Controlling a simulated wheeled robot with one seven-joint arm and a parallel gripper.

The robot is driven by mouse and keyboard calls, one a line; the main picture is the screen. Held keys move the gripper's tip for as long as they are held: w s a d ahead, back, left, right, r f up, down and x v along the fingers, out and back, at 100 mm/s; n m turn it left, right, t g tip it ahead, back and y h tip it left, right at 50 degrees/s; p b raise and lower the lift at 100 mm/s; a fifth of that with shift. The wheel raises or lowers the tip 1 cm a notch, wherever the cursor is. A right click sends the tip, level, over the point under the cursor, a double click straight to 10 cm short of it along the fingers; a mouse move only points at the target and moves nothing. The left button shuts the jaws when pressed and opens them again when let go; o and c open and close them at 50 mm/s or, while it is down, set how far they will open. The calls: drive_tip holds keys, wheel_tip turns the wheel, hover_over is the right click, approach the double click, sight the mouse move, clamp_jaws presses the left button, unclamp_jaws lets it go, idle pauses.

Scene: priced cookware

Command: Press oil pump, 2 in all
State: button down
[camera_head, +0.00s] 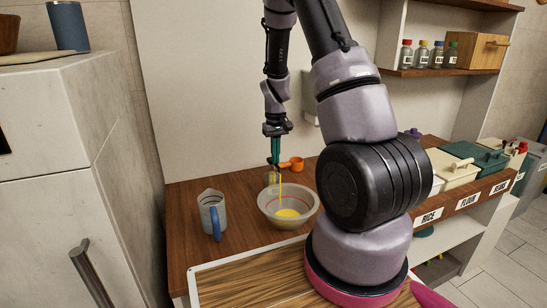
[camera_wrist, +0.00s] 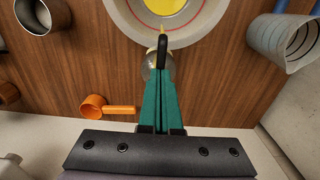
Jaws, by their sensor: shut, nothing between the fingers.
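The oil pump is a clear bottle with a dark pump head. In the head view the bottle (camera_head: 271,179) stands upright behind the bowl, and in the wrist view its glass side (camera_wrist: 149,72) shows beside my fingers. My gripper (camera_head: 275,158), with teal fingers, is shut and empty, pointing down over the pump head. In the wrist view the fingertips (camera_wrist: 161,57) meet at the dark pump head (camera_wrist: 163,42) and partly hide it. A thin yellow oil stream (camera_head: 281,190) runs down into the translucent bowl (camera_head: 265,204). Yellow oil (camera_head: 288,213) lies in the bowl.
An orange measuring cup (camera_wrist: 92,106) lies beside the pump. A grey pitcher with a blue handle (camera_head: 212,214) stands left of the bowl. A metal cup (camera_wrist: 41,14) shows in the wrist view. Labelled bins (camera_head: 455,168) stand at right. A wooden board (camera_head: 240,285) is at the front.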

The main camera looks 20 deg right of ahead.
drive_tip(key=shift+r, duration=1.7)
drive_tip(key=shift+f, duration=1.65)
drive_tip(key=shift+r, duration=1.65)
wheel_tip(320, 180, up, 6)
